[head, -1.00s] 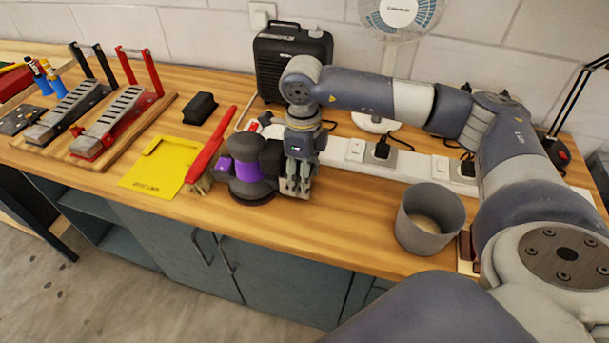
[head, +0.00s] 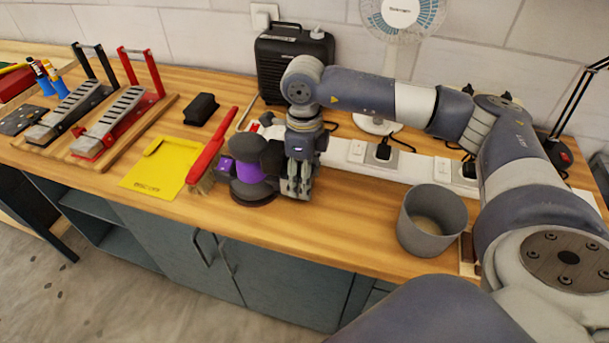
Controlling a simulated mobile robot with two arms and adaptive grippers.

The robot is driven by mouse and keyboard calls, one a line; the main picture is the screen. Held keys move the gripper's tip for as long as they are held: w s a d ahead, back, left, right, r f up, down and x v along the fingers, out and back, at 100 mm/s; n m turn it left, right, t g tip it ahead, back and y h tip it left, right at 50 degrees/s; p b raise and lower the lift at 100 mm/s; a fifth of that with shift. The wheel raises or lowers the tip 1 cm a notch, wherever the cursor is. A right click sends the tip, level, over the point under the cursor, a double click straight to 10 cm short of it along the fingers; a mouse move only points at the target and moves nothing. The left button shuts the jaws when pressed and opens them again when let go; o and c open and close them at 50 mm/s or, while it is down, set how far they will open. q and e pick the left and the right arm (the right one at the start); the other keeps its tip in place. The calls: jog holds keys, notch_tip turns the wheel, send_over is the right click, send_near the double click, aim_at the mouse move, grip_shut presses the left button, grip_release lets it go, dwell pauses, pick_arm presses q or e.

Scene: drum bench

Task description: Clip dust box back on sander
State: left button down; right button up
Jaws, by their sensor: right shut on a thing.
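The purple and dark grey sander (head: 250,172) stands upright on the wooden bench, left of my right gripper. My right gripper (head: 296,192) points down at the sander's right side, with its fingers low over the bench. It is shut on a dark piece, which I take to be the dust box (head: 272,158). This piece sits between the fingers and the sander body and is mostly hidden by the gripper. I cannot tell whether it is seated on the sander or only against it. My left gripper is not in view.
A grey bin (head: 432,220) stands to the right. A white power strip (head: 340,150) and a black heater (head: 290,62) are behind. The bench front between sander and bin is clear.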

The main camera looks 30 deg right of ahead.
jog(key=shift+f+b, duration=0.35)
dwell(0.4)
jog(key=o, duration=1.1)
